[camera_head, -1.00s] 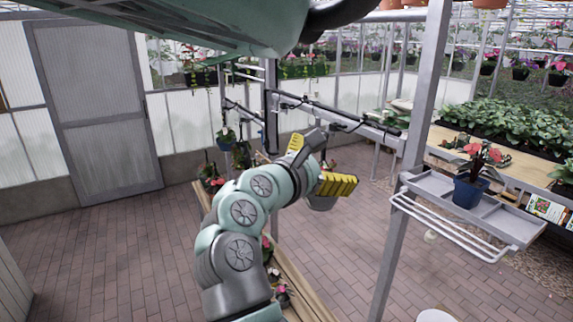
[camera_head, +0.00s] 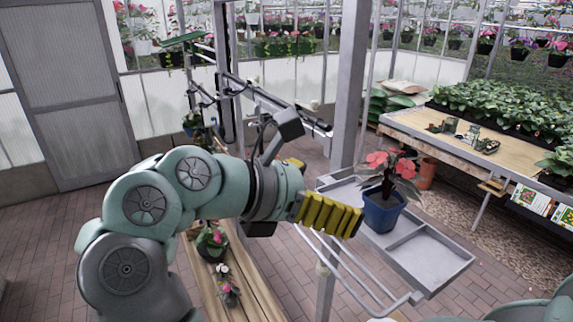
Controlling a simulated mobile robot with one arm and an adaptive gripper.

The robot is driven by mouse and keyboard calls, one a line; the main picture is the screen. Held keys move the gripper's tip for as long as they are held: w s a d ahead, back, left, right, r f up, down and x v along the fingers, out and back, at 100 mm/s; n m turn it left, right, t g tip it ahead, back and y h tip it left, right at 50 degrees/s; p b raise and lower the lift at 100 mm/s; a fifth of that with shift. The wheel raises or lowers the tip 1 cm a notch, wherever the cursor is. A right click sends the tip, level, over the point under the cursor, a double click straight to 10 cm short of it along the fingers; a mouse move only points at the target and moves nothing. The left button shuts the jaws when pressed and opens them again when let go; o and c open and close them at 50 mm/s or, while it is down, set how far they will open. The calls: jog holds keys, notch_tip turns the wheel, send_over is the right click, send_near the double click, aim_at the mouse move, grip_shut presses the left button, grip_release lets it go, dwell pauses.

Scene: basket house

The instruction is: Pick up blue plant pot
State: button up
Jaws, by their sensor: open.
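The blue plant pot (camera_head: 382,214) stands upright on a grey metal tray shelf (camera_head: 432,262) right of centre. A plant with red flowers and dark leaves (camera_head: 392,170) grows in it. My gripper (camera_head: 318,192) is open and empty, just left of the pot. One yellow ribbed finger shows close to the pot's left side; I cannot tell whether it touches. The other yellow finger is mostly hidden behind the gripper's body.
A grey metal post (camera_head: 347,95) rises behind my gripper, beside the shelf. A white rail frame runs below the shelf. A wooden bench (camera_head: 215,285) with potted plants lies below my arm. A plant table (camera_head: 415,125) stands at the right. Brick floor is open at left.

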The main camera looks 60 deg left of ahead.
aim_at(383, 198)
jog(key=p+x, duration=0.4)
jog(key=x, duration=0.4)
jog(key=shift+w, duration=0.3)
jog(key=shift+w+d+f+p, duration=0.2)
jog(key=shift+w+p, duration=0.4)
jog(key=shift+p, duration=0.3)
jog(key=p+x, duration=0.2)
jog(key=x, duration=0.1)
jog(key=shift+a+f, duration=0.1)
jog(key=shift+f, duration=0.05)
jog(key=shift+w+f+p, duration=0.3)
jog(key=shift+w+f, duration=0.05)
jog(key=c, duration=1.3)
jog(key=shift+s, duration=0.1)
